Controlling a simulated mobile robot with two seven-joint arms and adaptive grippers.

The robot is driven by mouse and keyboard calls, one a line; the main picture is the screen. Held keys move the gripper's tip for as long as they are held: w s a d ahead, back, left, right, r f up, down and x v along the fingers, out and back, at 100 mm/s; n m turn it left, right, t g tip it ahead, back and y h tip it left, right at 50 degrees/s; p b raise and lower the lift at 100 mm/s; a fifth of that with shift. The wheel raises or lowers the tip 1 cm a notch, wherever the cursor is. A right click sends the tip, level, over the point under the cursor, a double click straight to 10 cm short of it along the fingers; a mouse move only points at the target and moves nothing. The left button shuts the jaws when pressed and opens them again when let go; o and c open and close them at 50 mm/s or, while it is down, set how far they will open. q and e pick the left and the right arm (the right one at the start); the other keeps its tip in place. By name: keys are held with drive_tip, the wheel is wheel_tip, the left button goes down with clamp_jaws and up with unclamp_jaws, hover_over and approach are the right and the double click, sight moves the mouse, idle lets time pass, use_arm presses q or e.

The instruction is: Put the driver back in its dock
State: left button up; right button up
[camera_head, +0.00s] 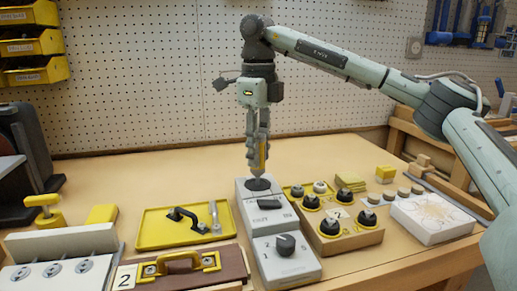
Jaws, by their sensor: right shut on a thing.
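My right gripper (256,162) points straight down over the grey box at the middle of the bench. It is shut on the driver (262,155), of which only a narrow yellow strip shows between the fingers. The rest of the driver is hidden by the fingers. Directly below the fingertips is a dark round socket (258,184) in the top of the grey box (244,198), which looks like the dock. I cannot tell whether the driver's lower end touches the socket. My left gripper is not in view.
A wooden block with black knobs (331,227) stands close on the right. A grey box with a dial (287,268) is in front. The bench behind is clear.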

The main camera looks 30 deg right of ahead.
sight(259, 169)
drive_tip(key=shift+f+b, duration=0.95)
drive_tip(key=shift+f, duration=1.1)
idle(1.6)
drive_tip(key=shift+f, duration=0.2)
idle(0.9)
drive_tip(key=o, duration=1.1)
drive_tip(key=shift+o, duration=0.2)
drive_tip(key=shift+o, duration=1.3)
drive_tip(key=shift+r+p, duration=2.95)
drive_tip(key=shift+r, duration=0.55)
